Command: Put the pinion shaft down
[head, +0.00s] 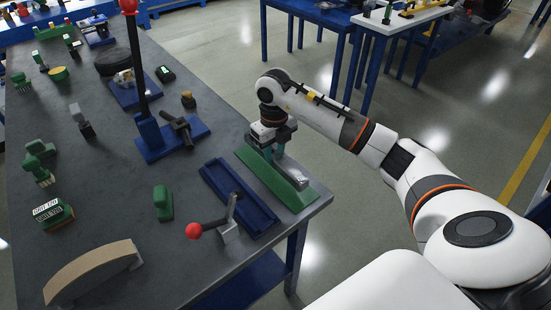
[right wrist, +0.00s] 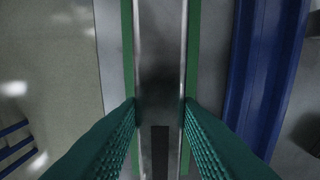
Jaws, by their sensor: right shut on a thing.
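The pinion shaft (head: 292,176) is a silver-grey metal bar at the green holder (head: 248,157) near the table's right edge. My right gripper (head: 275,151) is above its far end, pointing down. In the right wrist view the green ribbed fingers (right wrist: 159,108) are shut on the shaft (right wrist: 160,45), one on each side. The shaft runs lengthwise along the holder, whose green strips (right wrist: 193,50) show on both sides. I cannot tell whether the shaft rests on the holder or hangs just above it. My left gripper is not in view.
A blue tray (head: 214,178) lies just left of the green holder. A lever with a red knob (head: 194,231) stands in front of that tray. A blue stand (head: 157,144) with a tall post is farther back. Green parts stand at the left. The table edge (head: 318,209) is close on the right.

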